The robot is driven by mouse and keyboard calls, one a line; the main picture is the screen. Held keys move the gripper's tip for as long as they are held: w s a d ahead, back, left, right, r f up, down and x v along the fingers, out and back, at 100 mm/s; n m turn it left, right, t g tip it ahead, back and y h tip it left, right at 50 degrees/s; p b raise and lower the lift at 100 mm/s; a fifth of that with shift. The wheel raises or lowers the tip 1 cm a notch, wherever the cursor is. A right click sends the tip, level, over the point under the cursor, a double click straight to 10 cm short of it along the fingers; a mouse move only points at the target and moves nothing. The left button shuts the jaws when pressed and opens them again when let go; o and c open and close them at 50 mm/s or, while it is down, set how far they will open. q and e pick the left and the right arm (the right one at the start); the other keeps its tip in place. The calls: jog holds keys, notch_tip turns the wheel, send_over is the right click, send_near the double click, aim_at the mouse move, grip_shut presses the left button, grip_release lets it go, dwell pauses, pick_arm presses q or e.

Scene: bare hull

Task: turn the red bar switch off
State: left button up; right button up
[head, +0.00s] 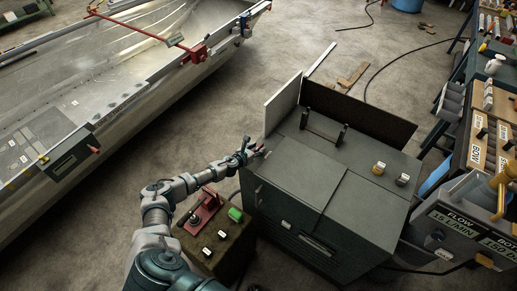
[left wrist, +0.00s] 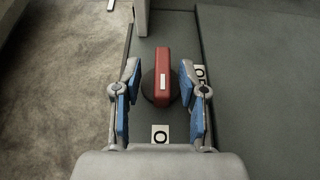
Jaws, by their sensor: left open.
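The red bar switch (left wrist: 162,77) shows in the left wrist view as a red bar with a white mark on a dark round base. The bar stands nearly upright in the picture, tilted very slightly. A white label with a black ring (left wrist: 160,135) is below it; another label (left wrist: 200,73) is at its right, partly hidden by a finger. My left gripper (left wrist: 163,92) is open, with a blue-padded finger on each side of the bar and visible gaps. In the head view my left gripper (head: 250,151) is at the left edge of the grey cabinet. My right gripper is not in view.
The grey cabinet (head: 355,190) has a raised white panel (head: 283,103) near my gripper and a dark handle on top. A metal hull (head: 120,75) is at the left.

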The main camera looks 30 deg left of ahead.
pick_arm(q)
jog(key=shift+w+d+f, duration=0.2)
jog(key=shift+w, duration=0.4)
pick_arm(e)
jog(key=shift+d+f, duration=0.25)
pick_arm(q)
jog(key=shift+a, duration=0.15)
grip_shut()
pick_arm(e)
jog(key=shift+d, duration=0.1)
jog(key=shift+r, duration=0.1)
